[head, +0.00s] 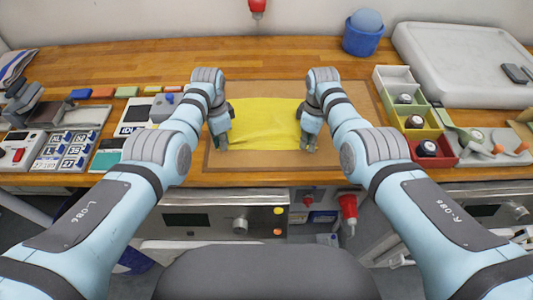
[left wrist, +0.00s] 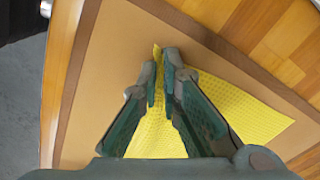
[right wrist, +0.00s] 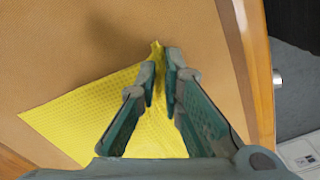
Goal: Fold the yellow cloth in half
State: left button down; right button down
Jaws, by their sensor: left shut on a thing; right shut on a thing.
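The yellow cloth (head: 265,122) lies on the brown mat (head: 262,158) in the middle of the bench, spread between my two arms. My left gripper (head: 222,143) is shut on the cloth's near left corner; in the left wrist view the cloth (left wrist: 245,112) runs between the fingertips (left wrist: 163,55). My right gripper (head: 309,146) is shut on the near right corner; in the right wrist view the cloth (right wrist: 85,107) is pinched at the fingertips (right wrist: 160,52). The fingers hide parts of the cloth near both corners.
Small bins (head: 393,78) with rolls stand right of the mat, beside a large grey case (head: 462,60). Devices and labelled trays (head: 68,150) fill the left side. The mat's near strip is clear.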

pick_arm(q)
jog(key=shift+s+a+f, duration=0.15)
pick_arm(e)
jog(key=shift+s+d+f, duration=0.1)
jog(key=shift+s+f, duration=0.05)
